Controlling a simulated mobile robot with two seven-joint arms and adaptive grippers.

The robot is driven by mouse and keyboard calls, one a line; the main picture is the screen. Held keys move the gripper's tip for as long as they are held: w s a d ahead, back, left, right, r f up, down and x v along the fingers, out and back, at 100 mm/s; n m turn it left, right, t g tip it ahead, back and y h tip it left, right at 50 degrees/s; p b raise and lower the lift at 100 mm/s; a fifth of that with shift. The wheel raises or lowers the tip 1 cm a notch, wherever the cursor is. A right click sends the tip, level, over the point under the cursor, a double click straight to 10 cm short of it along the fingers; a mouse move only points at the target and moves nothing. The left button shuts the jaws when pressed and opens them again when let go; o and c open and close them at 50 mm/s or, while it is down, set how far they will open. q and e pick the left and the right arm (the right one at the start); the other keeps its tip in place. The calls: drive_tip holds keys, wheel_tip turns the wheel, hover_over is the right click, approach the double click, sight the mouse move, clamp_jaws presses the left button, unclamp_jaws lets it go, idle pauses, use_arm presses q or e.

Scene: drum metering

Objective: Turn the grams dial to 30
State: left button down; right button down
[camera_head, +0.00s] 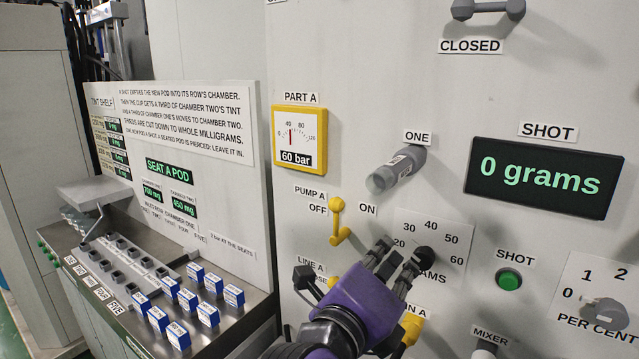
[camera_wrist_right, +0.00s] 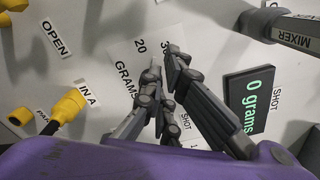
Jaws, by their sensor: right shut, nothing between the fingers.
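The grams dial plate (camera_head: 407,222) is on the panel, with 20, 30, 40, 50 and 60 readable around its arc. Its dark round knob (camera_head: 425,255) shows just right of my right fingertips, and I cannot make out where it points. My right gripper (camera_head: 398,260) is shut and empty, in front of the lower left of the dial. I cannot tell whether it touches the knob. In the right wrist view the fingers (camera_wrist_right: 163,75) lie over the dial plate (camera_wrist_right: 126,50) and hide the knob. The shot display (camera_head: 535,177) reads 0 grams. My left gripper is not in view.
A grey handle labelled ONE (camera_head: 397,170) and the yellow pump A lever (camera_head: 338,220) stick out left of and above the dial. A green shot button (camera_head: 509,280) and a percent dial (camera_head: 604,314) are to the right. Blue-and-white pods (camera_head: 187,299) stand at the left.

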sight(416, 253)
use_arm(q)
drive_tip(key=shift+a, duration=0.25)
use_arm(e)
drive_tip(key=shift+v, duration=1.15)
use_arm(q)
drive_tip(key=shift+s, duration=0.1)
use_arm(e)
drive_tip(key=shift+r, duration=0.1)
drive_tip(key=w+d+m, duration=0.1)
drive_tip(key=m, duration=0.3)
drive_tip(key=w+d+m, duration=0.1)
drive_tip(key=d+m, duration=0.1)
drive_tip(key=m, duration=0.2)
drive_tip(key=w+d+m, duration=0.1)
drive_tip(key=m, duration=0.3)
drive_tip(key=shift+d+r, duration=0.2)
drive_tip(key=shift+d, duration=0.2)
drive_tip(key=shift+w+d, duration=0.15)
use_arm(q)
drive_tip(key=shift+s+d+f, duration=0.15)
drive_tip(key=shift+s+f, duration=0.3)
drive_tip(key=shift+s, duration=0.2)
use_arm(e)
drive_tip(key=shift+r, duration=0.25)
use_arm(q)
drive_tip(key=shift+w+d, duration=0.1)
use_arm(e)
drive_tip(key=shift+r, duration=0.15)
